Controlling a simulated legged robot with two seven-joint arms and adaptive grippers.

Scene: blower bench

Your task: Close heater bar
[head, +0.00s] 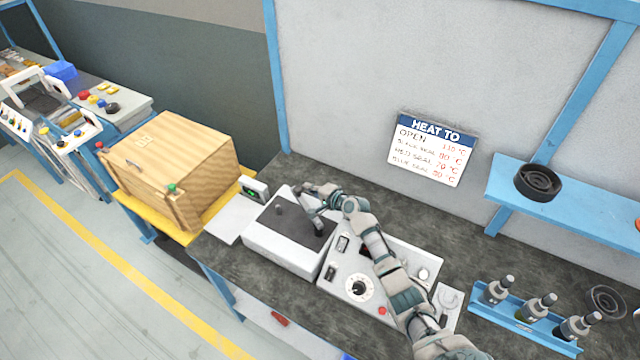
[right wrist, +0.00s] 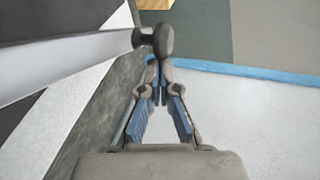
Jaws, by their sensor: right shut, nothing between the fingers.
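A white box with a dark top (head: 280,240), which seems to be the heater unit, sits on the bench. It carries a dark upright knob (head: 278,209) and a dark handle (head: 319,229). I cannot tell clearly whether the bar is raised or down. My right gripper (head: 308,190) is at the box's far edge, its fingers shut and empty. In the right wrist view the shut fingertips (right wrist: 157,65) are right at a dark rounded knob (right wrist: 164,41) at the end of a pale bar-like part (right wrist: 70,65); contact is unclear. My left gripper is not in view.
A white control panel (head: 346,287) with a dial stands right of the box, under my right arm. A wooden crate (head: 190,155) is at the left. A sign (head: 432,148) hangs on the back wall.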

